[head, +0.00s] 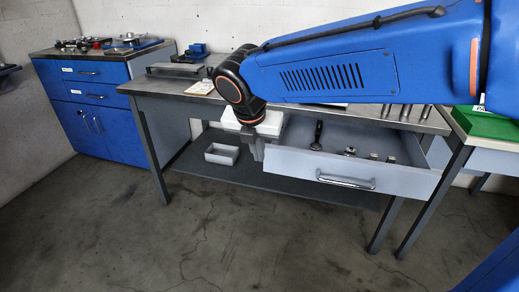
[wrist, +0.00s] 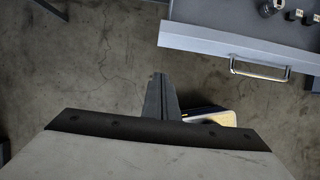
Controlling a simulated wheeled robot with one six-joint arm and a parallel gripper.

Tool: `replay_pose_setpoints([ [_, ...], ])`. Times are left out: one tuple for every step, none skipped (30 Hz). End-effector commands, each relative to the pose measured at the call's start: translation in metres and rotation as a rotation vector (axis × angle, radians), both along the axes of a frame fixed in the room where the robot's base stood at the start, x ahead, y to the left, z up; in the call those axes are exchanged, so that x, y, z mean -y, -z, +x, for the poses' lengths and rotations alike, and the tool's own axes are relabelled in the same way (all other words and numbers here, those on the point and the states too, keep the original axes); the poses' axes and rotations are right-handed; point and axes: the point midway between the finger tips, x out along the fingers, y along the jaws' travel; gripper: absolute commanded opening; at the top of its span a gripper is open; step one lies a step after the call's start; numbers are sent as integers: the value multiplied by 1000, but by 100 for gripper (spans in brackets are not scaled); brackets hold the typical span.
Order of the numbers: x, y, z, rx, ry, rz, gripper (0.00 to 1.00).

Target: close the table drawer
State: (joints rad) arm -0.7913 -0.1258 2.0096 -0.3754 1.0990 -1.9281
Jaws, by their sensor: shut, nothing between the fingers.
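The table drawer (head: 395,178) is pulled out from under the grey table (head: 160,88). Its pale grey front, with a bar handle (head: 346,182), faces the open floor. A dark-handled tool (head: 317,135) and several small metal parts lie inside. In the wrist view the drawer front (wrist: 225,43) and its handle (wrist: 258,70) are at the upper right. My gripper (head: 257,156) is by the left end of the drawer front in the head view. In the wrist view my gripper (wrist: 158,78) is shut and empty, apart from the drawer front and left of the handle, with bare floor around its tips.
A small pale open box (head: 222,153) sits on the table's lower shelf (head: 200,168). A blue cabinet (head: 95,125) with tools on top stands at the left. Another table with a green item (head: 487,122) stands at the right. The floor (head: 200,235) in front is clear.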

Motion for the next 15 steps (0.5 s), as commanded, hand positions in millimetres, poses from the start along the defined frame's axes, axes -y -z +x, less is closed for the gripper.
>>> replay_pose_setpoints([
  [2,9,4,-2,2,-2,0],
  [3,14,5,-2,3,-2,0],
  [3,21,8,-1,3,-1,0],
  [4,26,10,-2,3,-1,0],
  [4,31,12,-1,3,-1,0],
  [5,37,14,-2,3,-1,0],
  [6,43,16,-3,4,-1,0],
  [6,47,18,-2,4,0,0],
  [7,54,20,-2,5,-1,0],
  [7,58,22,-2,4,0,0],
  [8,63,24,-2,4,0,0],
  [9,69,26,-2,4,-1,0],
  [10,67,32,-1,6,2,0],
  [11,66,37,0,6,2,0],
  [13,65,42,1,6,2,0],
])
